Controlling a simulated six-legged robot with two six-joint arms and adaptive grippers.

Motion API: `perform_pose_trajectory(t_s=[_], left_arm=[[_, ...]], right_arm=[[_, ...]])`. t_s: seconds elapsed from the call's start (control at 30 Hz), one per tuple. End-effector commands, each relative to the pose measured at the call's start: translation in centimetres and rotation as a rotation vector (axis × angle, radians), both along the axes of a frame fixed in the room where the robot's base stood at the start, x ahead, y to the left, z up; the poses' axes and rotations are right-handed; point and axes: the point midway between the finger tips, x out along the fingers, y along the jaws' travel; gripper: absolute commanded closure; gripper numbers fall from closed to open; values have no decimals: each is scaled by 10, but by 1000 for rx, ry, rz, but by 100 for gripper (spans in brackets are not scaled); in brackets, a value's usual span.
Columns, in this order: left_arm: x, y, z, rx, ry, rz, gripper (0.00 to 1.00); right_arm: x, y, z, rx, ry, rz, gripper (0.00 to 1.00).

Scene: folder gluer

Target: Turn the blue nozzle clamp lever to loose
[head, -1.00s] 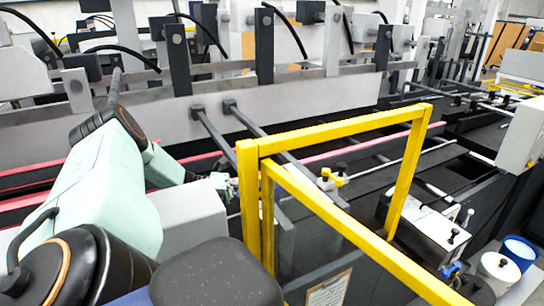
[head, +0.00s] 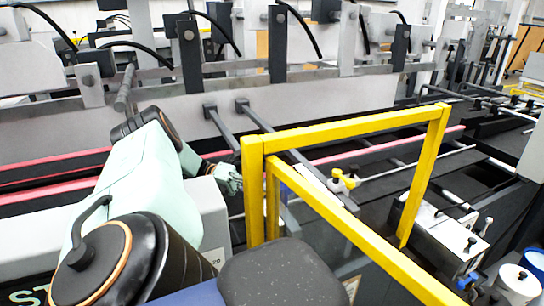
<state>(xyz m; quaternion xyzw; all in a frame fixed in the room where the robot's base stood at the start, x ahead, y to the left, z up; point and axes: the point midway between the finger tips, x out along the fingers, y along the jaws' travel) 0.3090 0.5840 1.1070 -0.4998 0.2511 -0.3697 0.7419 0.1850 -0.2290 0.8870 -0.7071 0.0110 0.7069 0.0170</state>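A small blue part (head: 466,281), which looks like the nozzle clamp lever, sits low at the right in the head view, at the front end of a silver metal unit (head: 437,236). It is too small for me to tell which way it is set. My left gripper (head: 230,178) is beside the left post of the yellow guard frame, far to the left of the blue part and not touching it. Its fingers are small and partly merged, so I cannot tell if they are open. My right gripper is not in view.
The yellow guard frame (head: 347,222) stands between my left gripper and the silver unit. White and blue tubs (head: 516,288) stand at the lower right. Yellow-capped knobs (head: 343,180) sit behind the frame. Dark machine beds and red belts (head: 50,190) run across.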

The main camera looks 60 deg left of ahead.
Motion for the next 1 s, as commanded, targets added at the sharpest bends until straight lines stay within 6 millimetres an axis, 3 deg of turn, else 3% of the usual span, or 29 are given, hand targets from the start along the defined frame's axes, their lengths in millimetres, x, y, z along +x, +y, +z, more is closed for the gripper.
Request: perform_pose_trajectory(t_s=[0.4,0.87,0.9,1.0], left_arm=[[-20,5,0,0,-3,-70,100],[-22,5,1,1,-4,-77,100],[-22,5,1,0,-4,-77,75],[-21,5,1,0,-4,-77,66]], right_arm=[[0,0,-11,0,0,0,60],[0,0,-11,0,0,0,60],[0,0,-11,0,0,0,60],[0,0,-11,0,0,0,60]])
